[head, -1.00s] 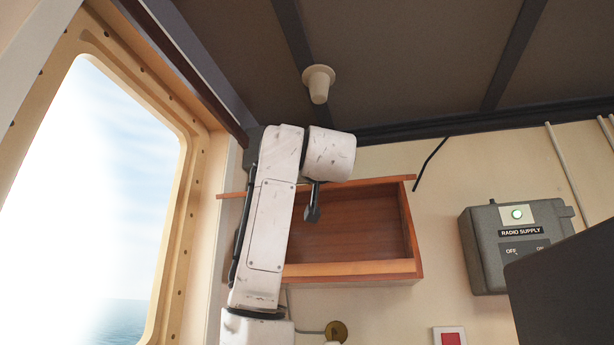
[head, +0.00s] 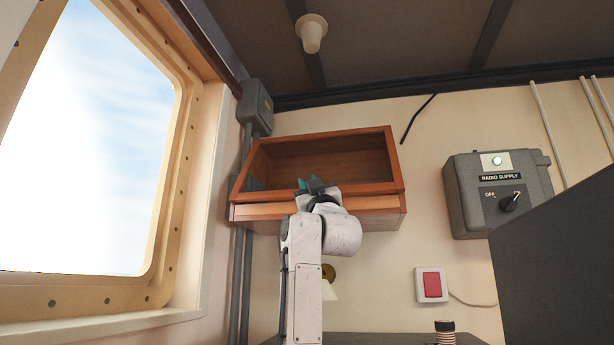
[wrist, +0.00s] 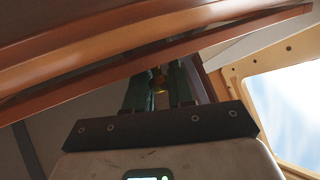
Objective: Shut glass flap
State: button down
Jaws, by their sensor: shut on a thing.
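The wooden wall box (head: 395,160) hangs by the window corner in the head view, its inside visible and dark. A wooden rail, seemingly the flap's frame (head: 255,211), crosses its lower front. The glass itself I cannot make out, nor the flap's exact angle. My gripper (head: 312,184) is at this rail near its middle, with teal fingers pointing up. In the wrist view my gripper (wrist: 160,88) is shut on a small brass knob (wrist: 160,80), just by a thin wooden rail (wrist: 215,42). My wrist hides part of the box's lower front.
The window (head: 90,140) is at left. A grey junction box (head: 255,106) and pipes stand beside the wooden box. The radio supply box (head: 497,192) and red switch (head: 432,285) are to the right. A dark panel (head: 560,265) fills the lower right.

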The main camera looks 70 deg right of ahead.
jog(key=shift+w+d+f, duration=0.1)
jog(key=shift+d+f, duration=0.25)
jog(key=shift+d, duration=0.1)
jog(key=c, duration=1.1)
grip_release()
jog(key=shift+o, duration=0.2)
jog(key=shift+s+f, duration=0.35)
jog(key=shift+f, duration=0.1)
jog(key=b+v, duration=0.3)
jog(key=v, duration=0.7)
jog(key=shift+w+a+r, duration=0.2)
jog(key=shift+a, duration=0.2)
